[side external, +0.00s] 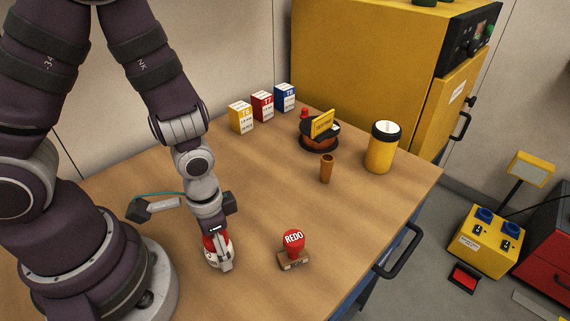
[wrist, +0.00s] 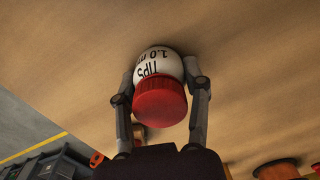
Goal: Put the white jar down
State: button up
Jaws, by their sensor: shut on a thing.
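The white jar (wrist: 157,62) has a red ridged lid and dark lettering reading TIPS. In the wrist view it sits between the two fingers of my gripper (wrist: 160,73), which is shut on its sides. In the side view my gripper (side external: 222,262) points down near the table's front left part. The jar (side external: 211,257) shows there partly behind the fingers, its red lid up and its white body low over the wooden table (side external: 255,205). I cannot tell whether its bottom touches the wood.
A red REDO stamp (side external: 293,243) stands just right of my gripper. A brown cylinder (side external: 326,169), a yellow canister (side external: 381,152), a wire spool (side external: 319,138) and yellow (side external: 240,118), red (side external: 262,106) and blue (side external: 285,97) boxes stand farther back. The table's middle is clear.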

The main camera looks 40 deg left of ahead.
jog(key=o, duration=1.2)
jog(key=shift+f, duration=0.1)
notch_tip(320, 180, up, 12)
jog(key=shift+w+r, duration=0.1)
jog(key=shift+r, duration=0.15)
jog(key=a+r+n+t, duration=0.1)
jog(key=r+t, duration=0.1)
jog(key=a+r+n+t, duration=0.1)
jog(key=a+r, duration=0.1)
jog(key=r, duration=0.1)
jog(key=w+a+r+n+t, duration=0.1)
jog(key=r+t, duration=0.1)
jog(key=r, duration=0.1)
jog(key=shift+w+a+r+t, duration=0.1)
jog(key=shift+a+r+t, duration=0.05)
jog(key=shift+t, duration=0.15)
jog(key=shift+c, duration=0.2)
